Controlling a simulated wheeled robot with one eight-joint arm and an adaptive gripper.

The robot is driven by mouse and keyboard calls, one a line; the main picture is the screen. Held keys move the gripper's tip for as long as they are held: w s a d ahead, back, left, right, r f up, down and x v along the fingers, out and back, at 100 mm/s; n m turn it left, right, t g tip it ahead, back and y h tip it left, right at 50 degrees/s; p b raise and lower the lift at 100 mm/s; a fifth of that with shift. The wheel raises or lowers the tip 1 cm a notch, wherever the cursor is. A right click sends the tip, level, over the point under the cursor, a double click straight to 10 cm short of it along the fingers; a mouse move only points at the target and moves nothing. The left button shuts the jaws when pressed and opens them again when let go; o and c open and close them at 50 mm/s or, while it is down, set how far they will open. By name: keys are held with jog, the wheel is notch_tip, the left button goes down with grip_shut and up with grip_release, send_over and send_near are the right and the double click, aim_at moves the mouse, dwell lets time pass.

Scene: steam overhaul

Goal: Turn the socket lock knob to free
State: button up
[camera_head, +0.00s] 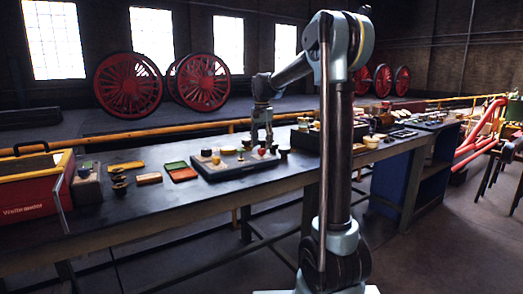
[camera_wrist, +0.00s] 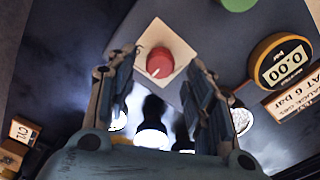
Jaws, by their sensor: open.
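A round red knob (camera_wrist: 160,62) on a cream square plate (camera_wrist: 179,48) shows in the wrist view; it appears to be the socket lock knob. A small pale mark shows near its lower edge, and I cannot read any lock or free label. My gripper (camera_wrist: 161,72) is open, with one finger to the left and one to the right of the knob, apparently not touching it. In the head view my gripper (camera_head: 262,143) points down over the right part of the dark panel board (camera_head: 222,172) on the bench; the fingers partly hide the knob there.
A green round part (camera_wrist: 238,4) is at the top. A red toolbox (camera_head: 35,192) stands at the bench's left end.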

aim_at(262, 153)
jog(key=shift+f, duration=1.3)
jog(key=c, duration=1.1)
jog(key=shift+o, duration=0.2)
